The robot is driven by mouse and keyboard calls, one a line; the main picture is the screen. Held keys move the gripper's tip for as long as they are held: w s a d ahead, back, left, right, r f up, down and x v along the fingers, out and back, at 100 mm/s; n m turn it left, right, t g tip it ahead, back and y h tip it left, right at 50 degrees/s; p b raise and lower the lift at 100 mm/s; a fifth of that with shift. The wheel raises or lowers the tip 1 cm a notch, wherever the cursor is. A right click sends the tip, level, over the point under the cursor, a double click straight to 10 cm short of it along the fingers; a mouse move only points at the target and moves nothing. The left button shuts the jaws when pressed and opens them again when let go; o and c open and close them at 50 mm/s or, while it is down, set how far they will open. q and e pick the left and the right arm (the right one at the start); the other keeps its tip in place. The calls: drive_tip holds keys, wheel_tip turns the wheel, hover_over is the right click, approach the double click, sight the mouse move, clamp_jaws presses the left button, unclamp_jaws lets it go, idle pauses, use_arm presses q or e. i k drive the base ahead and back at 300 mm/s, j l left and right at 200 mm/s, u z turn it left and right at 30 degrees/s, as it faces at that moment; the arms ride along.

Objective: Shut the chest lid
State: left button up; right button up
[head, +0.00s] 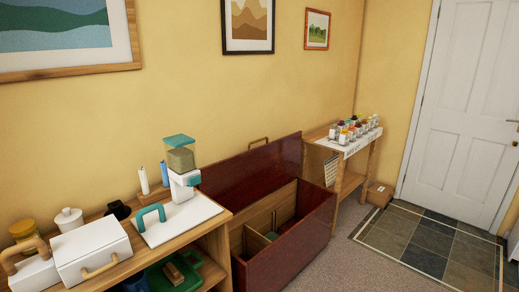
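The chest (292,246) is dark red-brown wood and stands on the floor in the middle of the head view, between a shelf unit and a small table. Its lid (252,170) is open, raised at the back near the yellow wall. A light wooden handle (258,142) shows at the lid's upper edge. The inside is visible, with pale wooden walls and some dark and greenish contents that I cannot make out. The near left corner of the chest is hidden behind the shelf unit. Neither of my grippers is in view.
The shelf unit (222,222) at front left carries a white box (92,252), a white-and-teal appliance (183,180) and several other items. A small table (350,147) with bottles stands right of the chest. Carpet (345,262) before the chest is clear.

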sight(235, 183)
drive_tip(key=i+l, duration=0.1)
drive_tip(key=i, duration=0.8)
drive_tip(key=i+l+u, duration=0.1)
drive_tip(key=i+l, duration=0.55)
drive_tip(key=i+l+u, duration=0.15)
drive_tip(key=i+l, duration=0.15)
drive_tip(key=l, duration=0.2)
drive_tip(key=i+l+u, duration=0.1)
drive_tip(key=i+l, duration=0.2)
drive_tip(key=i+l+u, duration=0.1)
drive_tip(key=i+l, duration=0.2)
drive_tip(key=l, duration=0.25)
drive_tip(key=i+l, duration=0.25)
drive_tip(key=l, duration=0.2)
drive_tip(key=u, duration=0.05)
